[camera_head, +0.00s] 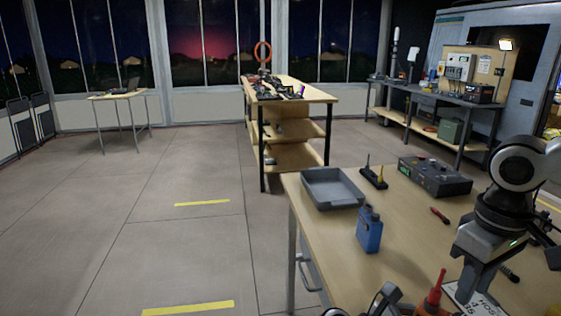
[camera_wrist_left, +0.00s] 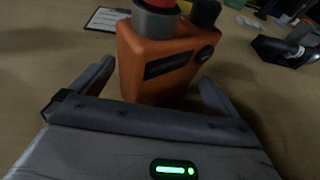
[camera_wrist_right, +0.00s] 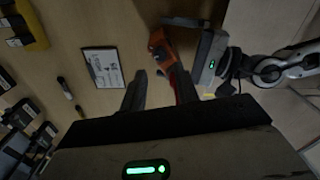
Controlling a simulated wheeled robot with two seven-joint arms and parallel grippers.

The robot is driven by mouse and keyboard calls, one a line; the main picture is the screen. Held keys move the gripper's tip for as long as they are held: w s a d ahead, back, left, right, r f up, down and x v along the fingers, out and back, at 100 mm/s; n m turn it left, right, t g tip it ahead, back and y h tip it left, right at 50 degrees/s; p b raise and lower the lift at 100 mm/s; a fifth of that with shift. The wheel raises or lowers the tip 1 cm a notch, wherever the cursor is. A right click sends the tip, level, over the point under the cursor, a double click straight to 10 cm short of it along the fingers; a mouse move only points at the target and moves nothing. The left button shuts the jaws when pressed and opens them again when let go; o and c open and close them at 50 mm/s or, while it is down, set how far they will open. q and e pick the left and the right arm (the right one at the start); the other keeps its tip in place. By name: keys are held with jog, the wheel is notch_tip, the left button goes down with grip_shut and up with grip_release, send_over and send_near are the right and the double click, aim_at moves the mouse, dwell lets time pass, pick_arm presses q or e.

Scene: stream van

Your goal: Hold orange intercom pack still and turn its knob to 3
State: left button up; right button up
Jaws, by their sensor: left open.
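The orange intercom pack (camera_wrist_left: 165,62) stands on the table between the spread fingers of my left gripper (camera_wrist_left: 155,75). A gap shows beside its right side; contact on the left is unclear. On its top are a grey-and-red knob (camera_wrist_left: 156,15), cut by the picture edge, and a smaller black knob (camera_wrist_left: 205,13). The knob's setting is not readable. In the head view, a red pointed part (camera_head: 436,288) of the pack shows at the bottom edge. My right gripper (camera_wrist_right: 160,75) is open and empty, with the pack (camera_wrist_right: 160,44) beyond its fingertips.
A clipboard (camera_wrist_right: 103,67) lies beside the pack. On the same table are a blue bottle (camera_head: 369,232), a grey tray (camera_head: 332,188), a dark control box (camera_head: 435,177) and a red marker (camera_head: 440,215). Bare tabletop lies between the bottle and the marker.

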pick_arm(q)
jog(key=v, duration=1.2)
jog(key=shift+d, duration=0.1)
jog(key=x, duration=1.2)
pick_arm(e)
jog(key=shift+f, duration=0.9)
